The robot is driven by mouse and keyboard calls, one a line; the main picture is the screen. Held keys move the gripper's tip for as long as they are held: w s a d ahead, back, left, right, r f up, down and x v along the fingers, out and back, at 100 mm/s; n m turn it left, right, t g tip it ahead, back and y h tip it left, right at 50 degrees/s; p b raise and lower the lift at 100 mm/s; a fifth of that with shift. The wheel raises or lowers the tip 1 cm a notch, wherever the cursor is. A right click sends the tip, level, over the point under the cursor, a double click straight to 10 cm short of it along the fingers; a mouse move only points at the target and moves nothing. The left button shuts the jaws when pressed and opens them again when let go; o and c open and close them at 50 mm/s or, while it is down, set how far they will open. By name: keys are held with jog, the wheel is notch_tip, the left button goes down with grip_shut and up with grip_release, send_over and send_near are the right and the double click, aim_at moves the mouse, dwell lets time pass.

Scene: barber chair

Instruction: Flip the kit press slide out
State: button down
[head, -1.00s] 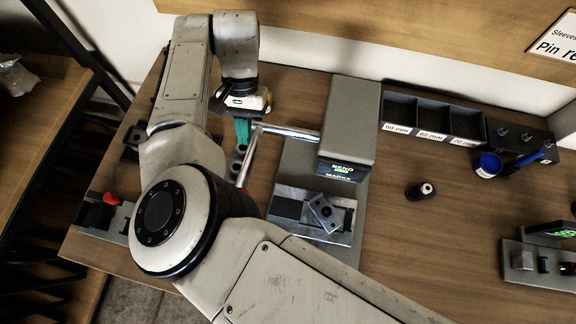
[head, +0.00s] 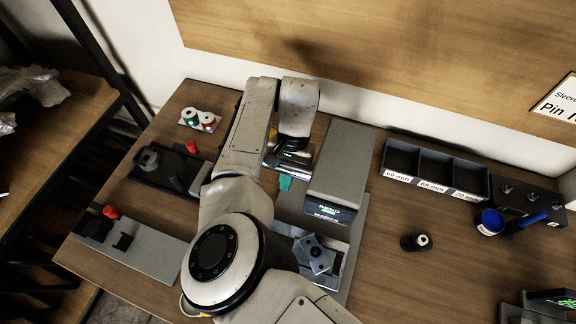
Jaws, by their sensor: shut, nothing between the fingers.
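My gripper (head: 285,183), with teal fingertips, is shut and empty close to the left side of the press head. I cannot tell whether it touches the press. The press's lever bar is hidden by my arm and gripper.
A small dark bottle (head: 416,242) stands on open bench. A wooden wall panel is behind.

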jog(key=x, duration=0.3)
jog(key=shift+s+f, duration=0.1)
jog(key=shift+f, duration=0.05)
jog(key=s+p, duration=0.1)
jog(key=s+a+p, duration=0.1)
jog(key=shift+s+a+f, duration=0.15)
jog(key=shift+s+f, duration=0.05)
jog(key=shift+s, duration=0.2)
jog(key=shift+s+a+f+p, duration=0.2)
jog(key=shift+s+p, duration=0.2)
jog(key=shift+s, duration=0.15)
jog(key=shift+s+a, duration=0.15)
jog(key=shift+s, duration=0.2)
jog(key=shift+s+a+r+p, duration=0.15)
jog(key=shift+s+p, duration=0.1)
jog(key=shift+s, duration=0.35)
jog(key=shift+s+a+f+p, duration=0.1)
jog(key=shift+s+a+p, duration=0.15)
jog(key=shift+s, duration=0.3)
jog(key=shift+w+d, duration=0.1)
jog(key=shift+w, duration=0.1)
jog(key=shift+s, duration=0.1)
